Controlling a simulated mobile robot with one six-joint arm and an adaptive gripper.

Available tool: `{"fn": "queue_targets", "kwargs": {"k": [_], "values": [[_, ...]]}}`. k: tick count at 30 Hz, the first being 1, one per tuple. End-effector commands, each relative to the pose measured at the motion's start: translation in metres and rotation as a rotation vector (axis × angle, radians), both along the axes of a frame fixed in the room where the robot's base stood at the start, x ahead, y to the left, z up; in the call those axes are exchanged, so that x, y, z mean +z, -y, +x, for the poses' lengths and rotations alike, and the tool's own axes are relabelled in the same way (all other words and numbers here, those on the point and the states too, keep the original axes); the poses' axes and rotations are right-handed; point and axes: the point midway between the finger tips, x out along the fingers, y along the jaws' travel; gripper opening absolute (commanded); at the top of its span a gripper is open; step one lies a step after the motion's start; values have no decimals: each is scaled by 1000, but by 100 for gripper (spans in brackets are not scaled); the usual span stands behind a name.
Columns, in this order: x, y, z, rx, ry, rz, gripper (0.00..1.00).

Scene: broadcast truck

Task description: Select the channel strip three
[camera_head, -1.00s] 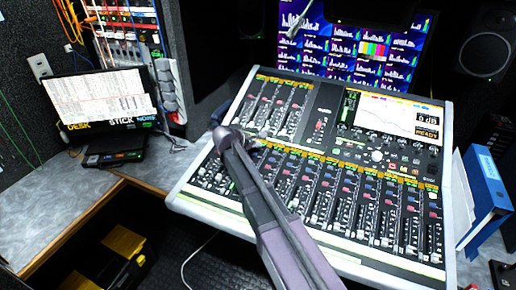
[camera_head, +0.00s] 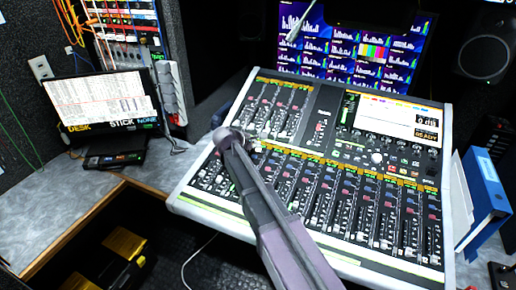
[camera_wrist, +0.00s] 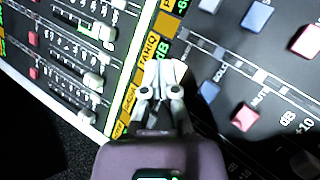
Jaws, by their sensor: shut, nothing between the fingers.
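The mixing console (camera_head: 205,208) fills the middle of the head view, tilted, with rows of channel strips, faders and red and blue buttons. My gripper (camera_head: 250,138) is over its left part, between the upper left fader bank and the lower bank, and my arm hides some strips below. In the wrist view my gripper (camera_wrist: 165,75) is shut and empty, its tips close over the yellow and green label band of the console (camera_wrist: 215,75). Blue and red buttons, one red one marked MUTE (camera_wrist: 244,117), lie right of the fingers. I cannot tell the strip number or whether the tips touch.
A desk screen (camera_head: 100,98) stands at left, with a patch panel (camera_head: 125,25) behind it. A large monitor (camera_head: 350,50) is behind the console. A blue binder (camera_head: 484,195) stands at right. The grey desk (camera_head: 60,205) at left has clear room.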

Motion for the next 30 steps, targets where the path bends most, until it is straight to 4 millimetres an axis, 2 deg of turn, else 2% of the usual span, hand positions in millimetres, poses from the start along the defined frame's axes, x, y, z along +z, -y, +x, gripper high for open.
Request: {"fn": "queue_targets", "kwargs": {"k": [3, 19, 30], "values": [[6, 0, -1, 0, 0, 0, 0], [9, 0, -1, -1, 0, -1, 0], [34, -1, -4, -1, 0, -1, 0]]}}
